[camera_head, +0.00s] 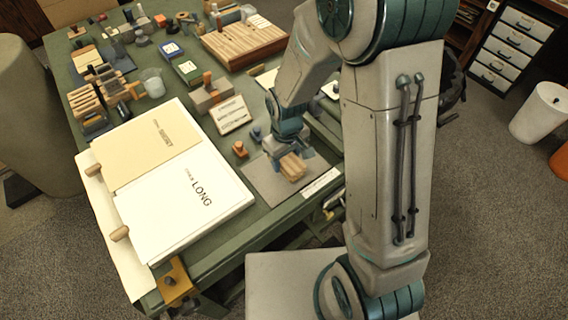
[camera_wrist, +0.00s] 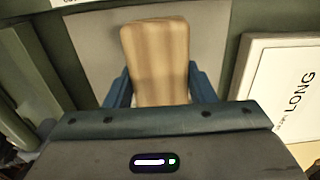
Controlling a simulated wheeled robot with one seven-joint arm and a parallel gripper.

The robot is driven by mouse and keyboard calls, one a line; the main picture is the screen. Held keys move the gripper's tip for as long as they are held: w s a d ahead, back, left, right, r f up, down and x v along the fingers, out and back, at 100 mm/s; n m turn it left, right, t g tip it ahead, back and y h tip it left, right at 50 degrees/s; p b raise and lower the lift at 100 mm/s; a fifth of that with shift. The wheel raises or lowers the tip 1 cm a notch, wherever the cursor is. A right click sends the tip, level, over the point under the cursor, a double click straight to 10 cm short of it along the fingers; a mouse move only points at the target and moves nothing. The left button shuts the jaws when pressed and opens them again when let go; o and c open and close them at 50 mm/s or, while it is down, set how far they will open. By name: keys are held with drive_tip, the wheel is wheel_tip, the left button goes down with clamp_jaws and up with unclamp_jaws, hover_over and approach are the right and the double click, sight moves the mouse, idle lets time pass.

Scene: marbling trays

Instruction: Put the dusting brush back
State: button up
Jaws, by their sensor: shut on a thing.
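The dusting brush (camera_wrist: 158,60) shows in the wrist view as a tan wooden block with rounded corners. It sits between the two blue fingers of my gripper (camera_wrist: 158,88), which is shut on it. In the head view the brush (camera_head: 293,167) is a small striped wooden piece below my gripper (camera_head: 289,152), over a grey mat (camera_head: 262,184) near the table's front edge. I cannot tell whether the brush touches the mat. Its bristles are not visible. A white label strip (camera_head: 321,182) runs along the table edge beside the mat; its text is too small to read.
A large white pad marked LONG (camera_head: 190,205) lies left of the mat, with a tan sheet (camera_head: 150,145) behind it. A small orange-brown stamp (camera_head: 240,149) and a lettered sign (camera_head: 230,114) stand close by. Jars, combs and a slatted wooden rack (camera_head: 243,42) fill the far table.

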sight(284, 166)
drive_tip(key=shift+w+a+f, duration=0.2)
drive_tip(key=shift+a+f, duration=0.05)
drive_tip(key=shift+f, duration=1.95)
drive_tip(key=shift+f, duration=0.2)
drive_tip(key=o, duration=0.9)
